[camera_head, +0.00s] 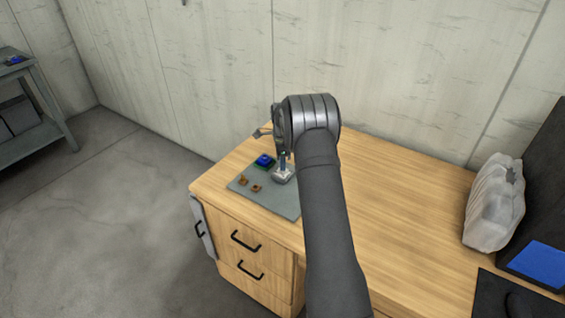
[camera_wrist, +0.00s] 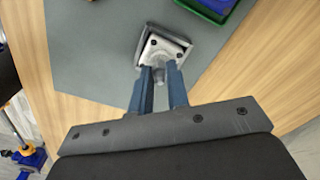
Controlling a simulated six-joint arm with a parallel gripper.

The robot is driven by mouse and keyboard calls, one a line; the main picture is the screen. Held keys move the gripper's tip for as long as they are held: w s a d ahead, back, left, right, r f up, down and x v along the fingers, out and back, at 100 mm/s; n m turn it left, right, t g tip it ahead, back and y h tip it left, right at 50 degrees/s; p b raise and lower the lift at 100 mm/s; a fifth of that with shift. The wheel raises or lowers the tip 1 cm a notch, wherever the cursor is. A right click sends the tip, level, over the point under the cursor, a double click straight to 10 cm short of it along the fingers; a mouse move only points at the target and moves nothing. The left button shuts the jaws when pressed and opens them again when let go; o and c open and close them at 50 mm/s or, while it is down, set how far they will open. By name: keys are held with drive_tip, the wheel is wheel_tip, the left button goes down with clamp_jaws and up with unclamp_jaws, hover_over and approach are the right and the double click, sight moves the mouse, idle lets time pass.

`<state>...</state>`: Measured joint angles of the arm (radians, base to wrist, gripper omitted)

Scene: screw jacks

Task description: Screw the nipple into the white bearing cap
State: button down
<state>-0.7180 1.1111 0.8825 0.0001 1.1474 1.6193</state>
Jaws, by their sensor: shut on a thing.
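The white bearing cap (camera_head: 283,175) is a pale, square-based block on the grey mat. In the wrist view the cap (camera_wrist: 169,44) lies just beyond my fingertips, with dark bolt holes at its corners. My gripper (camera_head: 284,156) points down over it, its blue fingers close together. In the wrist view the gripper (camera_wrist: 159,68) has its tips at the cap's near side, overlapping it in the picture. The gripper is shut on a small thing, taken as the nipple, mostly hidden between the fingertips. Whether it touches the cap's hole cannot be told.
The grey mat (camera_head: 287,204) lies on the wooden desk (camera_head: 390,205). Two small brown parts (camera_head: 243,181) (camera_head: 256,188) lie left of the cap. A green tray with blue contents (camera_head: 264,160) stands behind them. A wrapped pale bundle (camera_head: 494,203) is at right. The desk's middle is clear.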

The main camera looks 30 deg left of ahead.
drive_tip(key=m, duration=0.7)
drive_tip(key=shift+f+m, duration=0.1)
drive_tip(key=shift+m, duration=0.2)
drive_tip(key=c, duration=1.5)
unclamp_jaws()
drive_tip(key=n, duration=1.2)
